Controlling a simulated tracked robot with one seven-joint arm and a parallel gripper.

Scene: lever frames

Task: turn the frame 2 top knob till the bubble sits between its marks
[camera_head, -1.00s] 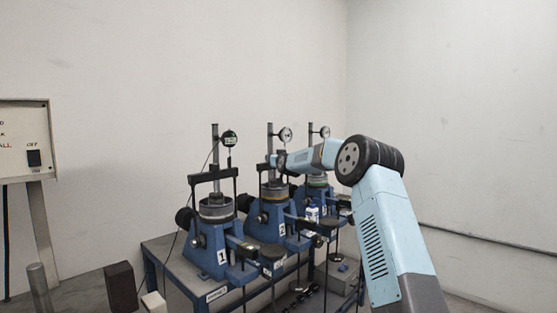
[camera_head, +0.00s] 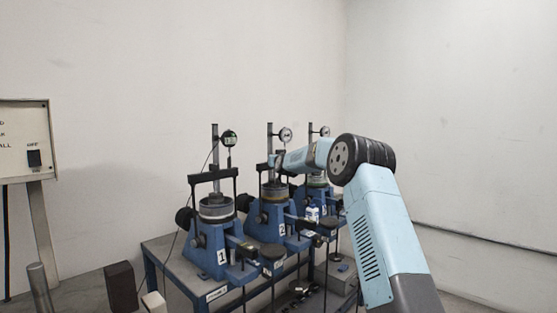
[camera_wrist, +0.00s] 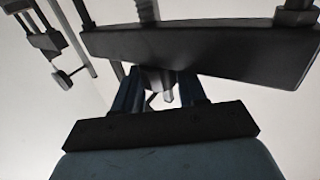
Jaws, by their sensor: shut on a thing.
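Frame 2 (camera_head: 282,230) is the middle of three blue lever frames on the bench. My gripper (camera_head: 277,160) is at its top, under the dial gauge, reached from the right. In the wrist view, my gripper (camera_wrist: 160,92) has its blue fingers closed around a small grey top knob (camera_wrist: 153,78) beneath a dark crossbar (camera_wrist: 200,48). The fingers hide most of the knob. I cannot make out the bubble or its marks in either view.
Frame 3 is partly behind my arm at right. A switch panel (camera_head: 22,140) is at far left.

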